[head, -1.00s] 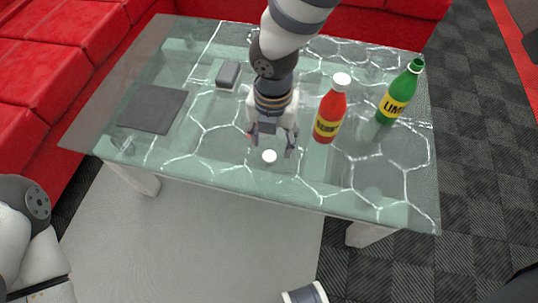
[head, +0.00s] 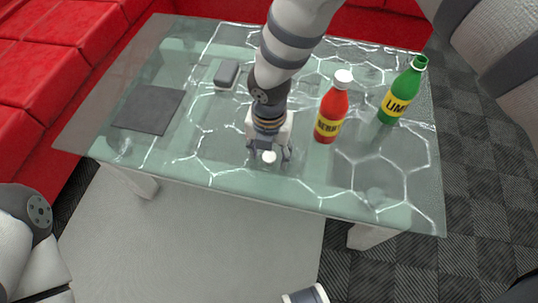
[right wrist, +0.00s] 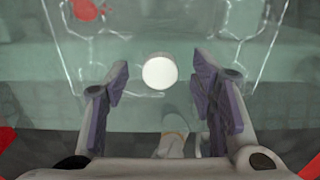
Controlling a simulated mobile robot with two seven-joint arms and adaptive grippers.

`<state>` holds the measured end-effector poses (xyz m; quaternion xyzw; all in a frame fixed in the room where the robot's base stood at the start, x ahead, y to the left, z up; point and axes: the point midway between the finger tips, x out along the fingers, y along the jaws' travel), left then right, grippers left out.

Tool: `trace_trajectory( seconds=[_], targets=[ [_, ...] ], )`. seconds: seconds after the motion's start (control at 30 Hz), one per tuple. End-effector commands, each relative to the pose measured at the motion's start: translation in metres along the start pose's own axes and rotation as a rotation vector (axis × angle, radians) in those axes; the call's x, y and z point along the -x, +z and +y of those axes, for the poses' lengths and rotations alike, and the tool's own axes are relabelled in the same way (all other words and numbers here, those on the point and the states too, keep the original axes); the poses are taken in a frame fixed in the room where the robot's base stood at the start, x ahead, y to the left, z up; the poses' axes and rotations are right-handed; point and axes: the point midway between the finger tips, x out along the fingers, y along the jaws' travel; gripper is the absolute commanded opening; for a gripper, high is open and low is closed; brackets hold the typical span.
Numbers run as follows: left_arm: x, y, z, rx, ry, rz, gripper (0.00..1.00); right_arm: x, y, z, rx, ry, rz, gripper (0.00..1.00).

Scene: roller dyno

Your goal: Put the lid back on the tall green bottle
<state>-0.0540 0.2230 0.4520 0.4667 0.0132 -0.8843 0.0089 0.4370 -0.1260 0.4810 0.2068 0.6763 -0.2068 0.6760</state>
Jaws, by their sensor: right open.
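The tall green bottle (head: 403,92) stands upright at the right of the glass table, with a yellow label and no lid visible on its neck. A small round white lid (head: 269,157) lies on the glass near the table's front edge. My right gripper (head: 270,153) is open just over the lid. In the right wrist view the lid (right wrist: 160,71) shows in the gap between the open fingertips (right wrist: 162,78), apart from both fingers. My left gripper is out of view.
A red bottle (head: 331,110) with a white cap stands between my right gripper and the green bottle. A dark flat mat (head: 149,110) and a grey block (head: 227,74) lie on the glass table (head: 200,165) further left. A red sofa (head: 50,60) lines the left.

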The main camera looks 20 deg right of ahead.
Motion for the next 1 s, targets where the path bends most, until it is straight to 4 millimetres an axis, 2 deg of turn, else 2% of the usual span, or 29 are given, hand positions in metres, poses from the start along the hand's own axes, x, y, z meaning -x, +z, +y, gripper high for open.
trace_trajectory(
  seconds=[0.17, 0.37, 0.4, 0.77, 0.87, 1.0],
  targets=[
    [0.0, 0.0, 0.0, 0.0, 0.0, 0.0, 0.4, 0.001, 0.0, 0.0, 0.0, 0.0, 0.0, 0.51],
    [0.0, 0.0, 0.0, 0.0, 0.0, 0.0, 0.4, 0.001, 0.0, 0.0, 0.0, 0.0, 0.0, 0.21],
    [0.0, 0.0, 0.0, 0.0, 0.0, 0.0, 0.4, 0.001, 0.0, 0.0, -0.001, 0.0, 0.0, 0.19],
    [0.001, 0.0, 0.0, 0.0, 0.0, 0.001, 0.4, 0.003, 0.001, 0.0, -0.001, 0.001, -0.001, 0.18],
    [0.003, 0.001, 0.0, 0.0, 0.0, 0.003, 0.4, 0.011, 0.001, 0.0, -0.002, 0.001, -0.002, 0.18],
    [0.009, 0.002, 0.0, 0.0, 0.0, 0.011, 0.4, 0.037, 0.002, 0.001, -0.001, 0.004, -0.004, 0.18]
  ],
)
